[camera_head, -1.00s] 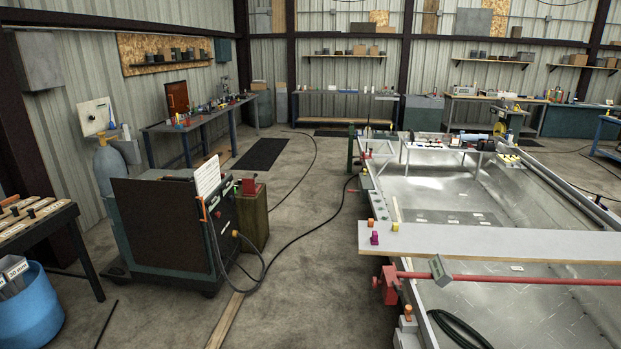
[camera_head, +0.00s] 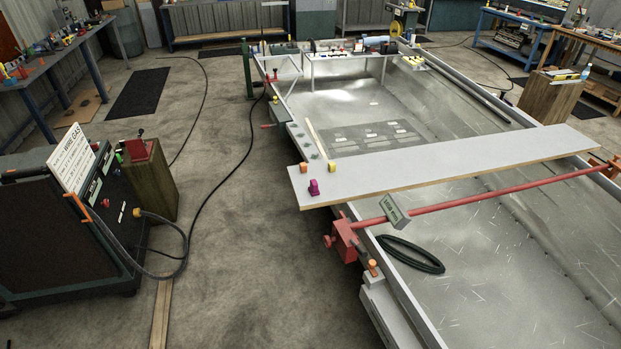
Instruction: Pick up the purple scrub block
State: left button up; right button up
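A small purple block (camera_head: 314,187) sits on the left end of a long pale plank (camera_head: 440,168). An orange block (camera_head: 304,168) is just behind it, and a yellow block (camera_head: 332,167) is behind it to the right. The plank lies across the open metal hull (camera_head: 470,260). Neither of my grippers shows in the head view.
A red clamp bar (camera_head: 480,189) with a red clamp head (camera_head: 345,240) runs across the hull in front of the plank. A black hose coil (camera_head: 411,254) lies inside the hull. A welding machine (camera_head: 70,235) stands at left, its cable trailing. Concrete floor between is mostly clear.

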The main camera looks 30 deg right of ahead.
aim_at(313, 190)
jog(key=i+z, duration=0.4)
jog(key=i+j+z, duration=0.15)
jog(key=z, duration=0.25)
jog(key=i+j+z, duration=0.25)
jog(key=z, duration=0.15)
jog(key=i+j+z, duration=0.2)
jog(key=z, duration=0.2)
jog(key=j, duration=0.1)
